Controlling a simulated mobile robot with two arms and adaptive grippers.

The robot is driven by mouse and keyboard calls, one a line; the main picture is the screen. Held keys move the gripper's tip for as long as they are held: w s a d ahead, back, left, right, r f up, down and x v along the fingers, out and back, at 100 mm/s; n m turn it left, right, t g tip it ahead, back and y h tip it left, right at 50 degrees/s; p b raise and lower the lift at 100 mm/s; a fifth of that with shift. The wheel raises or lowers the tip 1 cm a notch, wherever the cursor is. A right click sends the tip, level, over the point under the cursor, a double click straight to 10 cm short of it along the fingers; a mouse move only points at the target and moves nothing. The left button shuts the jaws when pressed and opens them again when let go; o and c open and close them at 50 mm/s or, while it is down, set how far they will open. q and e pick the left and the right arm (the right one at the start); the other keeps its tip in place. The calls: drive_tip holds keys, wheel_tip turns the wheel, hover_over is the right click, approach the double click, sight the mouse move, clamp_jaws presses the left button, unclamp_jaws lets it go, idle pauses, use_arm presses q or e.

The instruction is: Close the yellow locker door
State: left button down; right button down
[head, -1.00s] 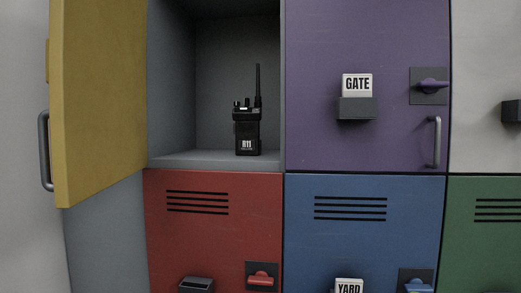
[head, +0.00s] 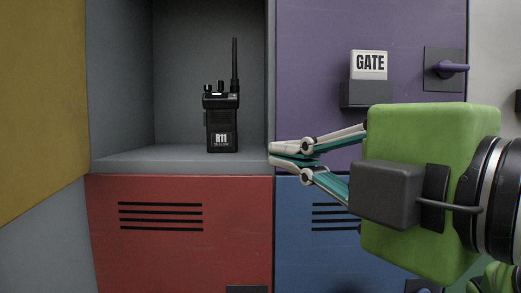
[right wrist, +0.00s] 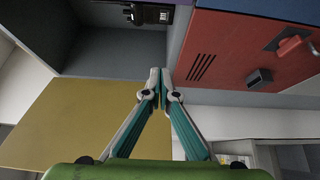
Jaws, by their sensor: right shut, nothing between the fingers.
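The yellow locker door (head: 40,110) stands open at the left of the head view, swung out from its compartment. Its handle is out of the frame there. In the right wrist view the yellow door (right wrist: 75,120) lies at the lower left. The open compartment (head: 125,70) is grey and holds an upright black radio marked R11 (head: 221,125). My right gripper (head: 271,155) reaches in from the right, its fingers shut and empty, pointing left at the compartment's right edge. It appears apart from the yellow door. My left gripper is not in view.
A purple door (head: 310,60) with a GATE card (head: 369,65) and a lever (head: 450,69) is shut to the right. A red door (head: 180,255) and a blue door (head: 300,250) are shut below. The space between my right gripper and the yellow door looks clear.

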drive_tip(key=p+x, duration=0.2)
drive_tip(key=x, duration=0.6)
drive_tip(key=shift+w, duration=0.25)
drive_tip(key=shift+s, duration=0.1)
idle(1.1)
